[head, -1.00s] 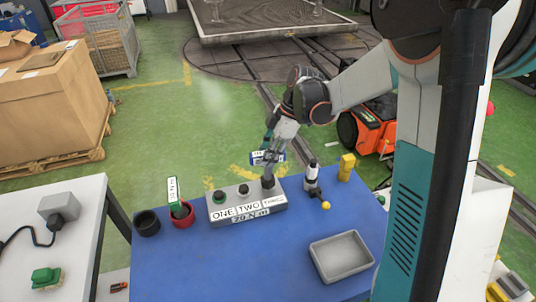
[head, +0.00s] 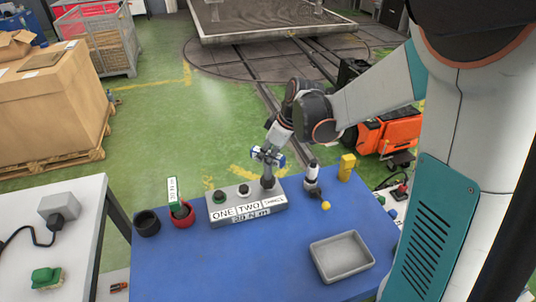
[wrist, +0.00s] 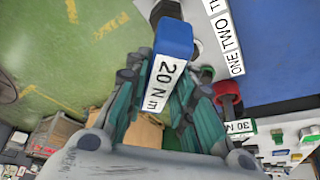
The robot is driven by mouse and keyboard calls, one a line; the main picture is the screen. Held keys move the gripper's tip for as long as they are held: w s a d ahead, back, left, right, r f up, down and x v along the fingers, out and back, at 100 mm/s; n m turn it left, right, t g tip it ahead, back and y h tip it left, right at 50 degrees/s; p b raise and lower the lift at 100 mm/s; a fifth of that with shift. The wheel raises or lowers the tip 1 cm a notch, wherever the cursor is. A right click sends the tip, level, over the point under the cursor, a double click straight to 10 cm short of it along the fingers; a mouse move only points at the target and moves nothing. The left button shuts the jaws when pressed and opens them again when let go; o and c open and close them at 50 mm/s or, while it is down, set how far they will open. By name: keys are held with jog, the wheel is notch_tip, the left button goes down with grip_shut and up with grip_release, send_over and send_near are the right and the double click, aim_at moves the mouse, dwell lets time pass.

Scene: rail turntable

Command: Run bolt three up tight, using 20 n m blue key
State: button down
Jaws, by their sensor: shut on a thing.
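The blue key (head: 278,160) is in my gripper (head: 269,152) above the far right end of the grey bolt block (head: 240,214). In the wrist view the blue key (wrist: 175,40) shows a white 20 N m label, and my gripper (wrist: 163,105) is shut on it.
A green 30 N m key (head: 174,191) stands in a red cup (head: 184,217), beside a black cup (head: 147,223). A white-and-black tool (head: 312,178), a yellow ball (head: 326,205), a yellow block (head: 347,167) and a grey tray (head: 342,257) are to the right.

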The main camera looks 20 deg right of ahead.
jog(key=shift+m, duration=0.4)
jog(key=m+h, duration=0.1)
jog(key=m, duration=0.1)
jog(key=shift+m+t, duration=0.3)
jog(key=shift+m, duration=0.1)
jog(key=shift+m+h, duration=0.5)
jog(key=shift+m, duration=0.5)
jog(key=shift+m+t, duration=0.3)
jog(key=shift+m, duration=0.4)
jog(key=shift+m+h, duration=0.5)
jog(key=shift+m, duration=0.2)
